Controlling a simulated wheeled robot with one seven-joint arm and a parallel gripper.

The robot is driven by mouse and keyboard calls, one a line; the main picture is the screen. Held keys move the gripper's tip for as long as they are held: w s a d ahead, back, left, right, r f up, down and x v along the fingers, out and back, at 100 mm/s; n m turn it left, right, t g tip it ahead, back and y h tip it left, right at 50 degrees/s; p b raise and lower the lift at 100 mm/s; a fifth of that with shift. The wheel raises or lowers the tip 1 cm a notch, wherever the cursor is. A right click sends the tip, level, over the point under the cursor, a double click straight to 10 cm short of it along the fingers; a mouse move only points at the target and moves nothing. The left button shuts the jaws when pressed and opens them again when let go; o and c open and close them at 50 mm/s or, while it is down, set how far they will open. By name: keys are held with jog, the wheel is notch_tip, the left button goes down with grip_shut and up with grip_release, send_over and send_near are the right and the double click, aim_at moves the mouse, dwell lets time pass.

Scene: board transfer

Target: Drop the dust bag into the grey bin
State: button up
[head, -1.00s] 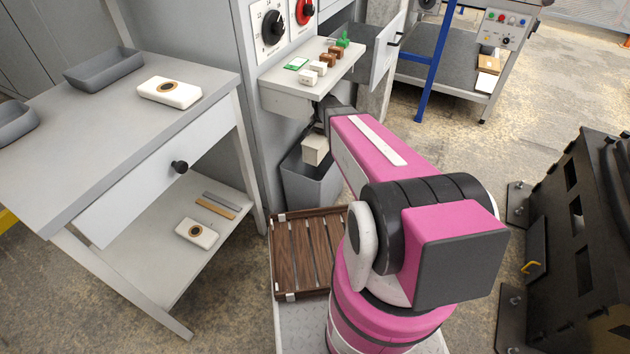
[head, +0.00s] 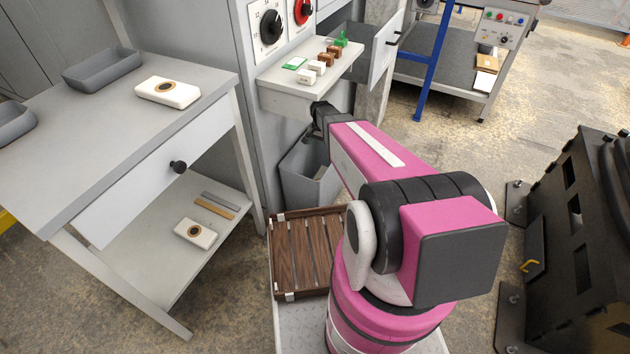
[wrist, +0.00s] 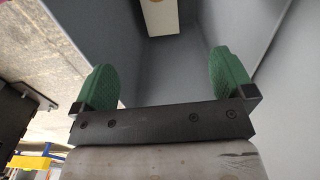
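The grey bin (head: 305,188) stands on the floor beside the cabinet, behind the slatted wooden crate. My gripper (wrist: 165,76) is open above the bin, its two green finger pads wide apart with nothing between them. In the wrist view the bin's grey inner walls (wrist: 185,62) fill the space beyond the fingers. The pale beige dust bag (wrist: 160,16) shows at the top of that view, inside the bin and apart from the fingers. In the head view my arm and the bin's rim hide most of the bin's inside.
A wooden crate (head: 309,282) sits in front of the bin. A shelf (head: 290,97) with several small blocks juts out above it. A grey workbench (head: 145,128) with a lower shelf stands at the left. A black cabinet (head: 580,240) stands at the right.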

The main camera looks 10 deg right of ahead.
jog(key=shift+r, duration=0.1)
notch_tip(320, 180, up, 7)
jog(key=shift+r, duration=0.2)
jog(key=shift+s, duration=0.1)
dwell(0.5)
